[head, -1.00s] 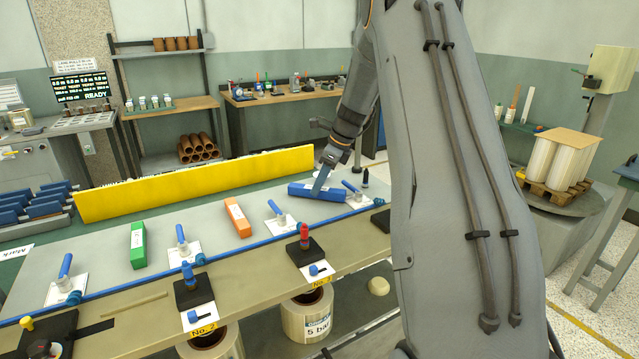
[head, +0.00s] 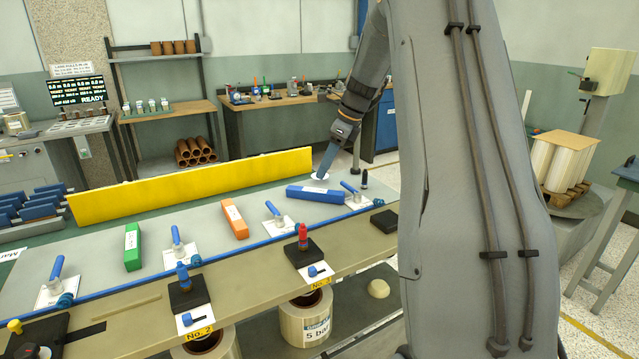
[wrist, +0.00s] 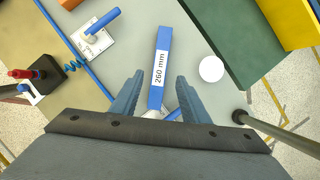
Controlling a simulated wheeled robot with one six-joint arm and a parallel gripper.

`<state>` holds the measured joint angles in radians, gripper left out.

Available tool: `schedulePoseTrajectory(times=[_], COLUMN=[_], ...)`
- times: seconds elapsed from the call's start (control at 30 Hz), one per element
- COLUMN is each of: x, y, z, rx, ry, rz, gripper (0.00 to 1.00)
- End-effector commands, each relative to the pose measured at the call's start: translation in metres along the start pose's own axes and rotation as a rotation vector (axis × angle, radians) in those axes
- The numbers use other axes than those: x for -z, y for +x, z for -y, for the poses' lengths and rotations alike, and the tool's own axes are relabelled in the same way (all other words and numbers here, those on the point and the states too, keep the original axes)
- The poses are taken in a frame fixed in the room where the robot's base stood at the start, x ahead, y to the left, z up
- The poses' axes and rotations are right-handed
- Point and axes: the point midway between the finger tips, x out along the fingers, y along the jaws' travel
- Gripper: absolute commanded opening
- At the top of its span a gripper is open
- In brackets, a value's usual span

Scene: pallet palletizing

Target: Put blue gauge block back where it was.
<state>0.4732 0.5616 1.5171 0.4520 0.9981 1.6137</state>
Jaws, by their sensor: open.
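The blue gauge block (head: 312,193) lies on the grey plate at its right end, beside a blue-handled fixture. In the wrist view the block (wrist: 164,45) carries a white "260 mm" label, and its near end shows between my fingers. My gripper (wrist: 158,85) is open, its two blue-grey fingers apart on either side of the block. In the head view my gripper (head: 321,174) is just behind the block and appears clear of it. The height of the fingers above the block cannot be told exactly.
A white disc (wrist: 211,69) lies beside the block. An orange block (head: 235,222) and a green block (head: 132,247) lie farther left between blue-handled fixtures (head: 276,217). A long yellow barrier (head: 190,187) stands behind the plate. A dark post (head: 364,180) stands to the right.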

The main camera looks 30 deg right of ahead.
Motion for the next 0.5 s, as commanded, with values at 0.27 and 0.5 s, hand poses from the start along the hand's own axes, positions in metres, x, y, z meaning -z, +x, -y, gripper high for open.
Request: schedulePoseTrajectory(times=[0.27, 0.5], x=[0.001, 0.0], y=[-0.042, -0.053], z=[0.001, 0.0], rx=[0.001, 0.0], ry=[0.0, 0.0], rz=[0.0, -0.001], gripper=[0.42, 0.42])
